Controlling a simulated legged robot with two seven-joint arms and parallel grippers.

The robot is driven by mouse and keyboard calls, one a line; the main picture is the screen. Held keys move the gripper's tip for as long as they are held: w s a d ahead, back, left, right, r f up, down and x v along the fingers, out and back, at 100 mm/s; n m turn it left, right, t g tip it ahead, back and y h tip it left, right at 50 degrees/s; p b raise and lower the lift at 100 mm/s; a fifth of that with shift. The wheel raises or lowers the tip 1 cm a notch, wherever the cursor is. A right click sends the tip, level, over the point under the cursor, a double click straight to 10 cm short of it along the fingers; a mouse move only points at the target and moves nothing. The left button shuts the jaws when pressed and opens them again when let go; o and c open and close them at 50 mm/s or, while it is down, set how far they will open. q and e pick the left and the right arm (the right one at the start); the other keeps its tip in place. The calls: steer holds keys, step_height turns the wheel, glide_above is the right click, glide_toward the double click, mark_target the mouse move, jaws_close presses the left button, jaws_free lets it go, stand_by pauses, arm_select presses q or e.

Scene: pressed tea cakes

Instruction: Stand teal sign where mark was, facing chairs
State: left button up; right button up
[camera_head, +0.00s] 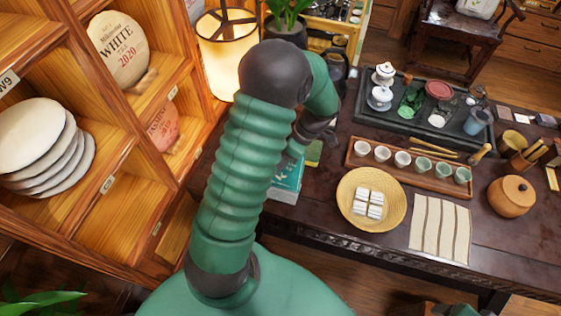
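A teal sign (287,178) with pale markings is at the left end of the dark tea table, partly hidden by my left arm. My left gripper (298,148) is just above it, foreshortened and partly covered by my arm. Its fingers are not clear, and I cannot tell whether it touches the sign. A small yellow-green item (314,154) lies right beside the gripper; I cannot tell if it is the mark. A dark wooden chair (470,35) stands behind the table at upper right. My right gripper is not visible.
A woven plate (352,212) with white pieces, a cup tray (438,186), a dark tea tray (400,122), a striped cloth (440,228) and a round wooden jar (511,196) occupy the table. A lit lamp (226,55) and wooden shelves (120,140) stand left.

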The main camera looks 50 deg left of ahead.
arm_select(q)
steer(key=shift+r, duration=0.25)
steer(key=v, duration=1.1)
steer(key=shift+w+d+r+p, duration=0.2)
steer(key=shift+w+r+p, duration=0.05)
steer(key=shift+r+p, duration=0.05)
